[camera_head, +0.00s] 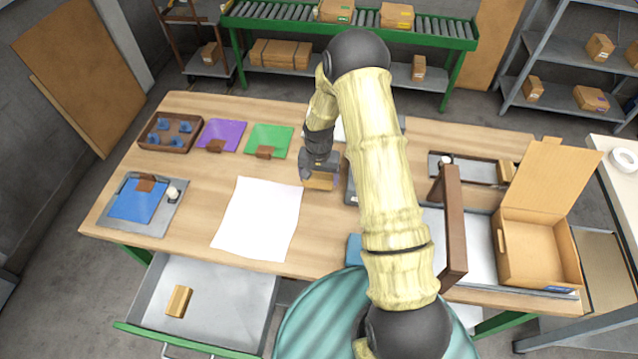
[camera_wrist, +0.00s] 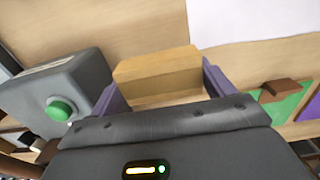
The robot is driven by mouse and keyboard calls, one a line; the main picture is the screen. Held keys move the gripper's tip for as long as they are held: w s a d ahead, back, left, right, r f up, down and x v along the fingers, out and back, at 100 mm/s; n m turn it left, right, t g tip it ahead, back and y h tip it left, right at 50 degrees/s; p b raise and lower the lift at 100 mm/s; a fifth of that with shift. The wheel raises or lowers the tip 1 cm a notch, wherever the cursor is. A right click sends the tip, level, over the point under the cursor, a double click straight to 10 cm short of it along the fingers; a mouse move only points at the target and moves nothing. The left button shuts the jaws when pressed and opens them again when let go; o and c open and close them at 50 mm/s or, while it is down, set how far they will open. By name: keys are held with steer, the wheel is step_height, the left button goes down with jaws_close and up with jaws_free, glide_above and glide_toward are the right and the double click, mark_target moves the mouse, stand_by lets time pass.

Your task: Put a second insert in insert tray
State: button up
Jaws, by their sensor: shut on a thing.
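My gripper (camera_head: 319,178) is shut on a tan wooden block, the likely insert (camera_head: 320,185), over the middle of the workbench. In the wrist view the block (camera_wrist: 158,75) sits between my two purple-grey fingers (camera_wrist: 162,88). Whether it touches the bench is unclear. A similar tan block (camera_head: 179,301) lies in the open drawer below the bench. Another tan piece (camera_head: 505,172) is at the right end of a shallow dark-rimmed tray (camera_head: 470,169). A brown tray (camera_head: 171,147) with several blue pieces stands at the back left. I cannot tell which tray is the insert tray.
A grey device with a green button (camera_wrist: 60,108) is close beside my gripper. A white sheet (camera_head: 258,218) lies left of it. Purple (camera_head: 222,133) and green (camera_head: 270,139) pads lie behind. An open cardboard box (camera_head: 535,250) and a brown upright frame (camera_head: 453,225) stand right.

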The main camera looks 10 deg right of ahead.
mark_target(319, 184)
steer(key=shift+f+p, duration=0.5)
steer(key=shift+f, duration=1.55)
steer(key=shift+f, duration=0.2)
steer(key=o, duration=0.9)
steer(key=shift+r, duration=0.15)
step_height(319, 184, up, 11)
steer(key=b, duration=0.3)
steer(key=shift+r, duration=0.55)
